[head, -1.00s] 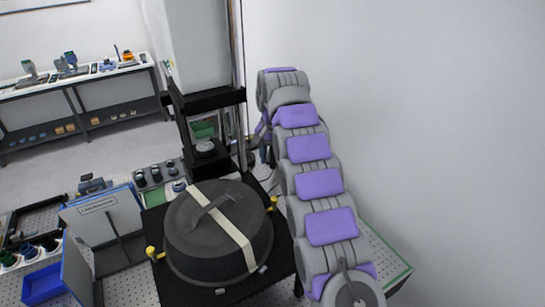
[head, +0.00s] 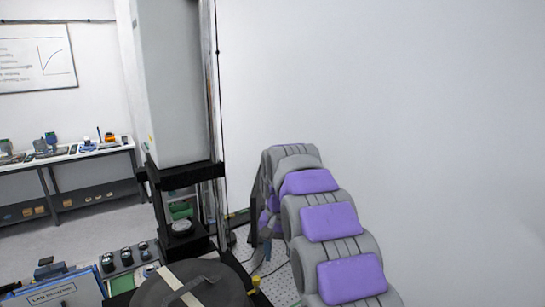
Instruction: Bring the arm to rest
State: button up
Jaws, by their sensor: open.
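My arm, grey with purple pads, runs from the lower right of the head view up to a bend right of the tall instrument. Beyond the bend, more purple and grey parts hang down behind it. My gripper's fingers do not show; the far end of the arm is hidden behind its own links. The interferometer (head: 172,85) is a tall pale grey column on a black frame, left of my arm. A small round grey part (head: 181,227) sits inside the frame.
A round dark cover with a pale strap (head: 190,288) stands in front of the instrument, cut off below. A yellow knob (head: 255,281) is near my arm. A labelled blue-edged folder (head: 55,294) is lower left. A bench (head: 65,160) with small devices stands behind. Bare wall fills the right.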

jog(key=s+d+f+b, duration=0.4)
jog(key=s+f+b, duration=0.2)
jog(key=s, duration=0.8)
jog(key=s+d+f+n+b, duration=0.1)
jog(key=s+d+f+b, duration=0.3)
jog(key=s+f, duration=0.6)
jog(key=s+d+f+g+b, duration=0.1)
jog(key=s+d+f+b, duration=0.3)
jog(key=s, duration=1.4)
notch_tip(320, 180, down, 5)
jog(key=b, duration=0.3)
jog(key=shift+n+b, duration=0.4)
jog(key=shift+s+d+r, duration=0.1)
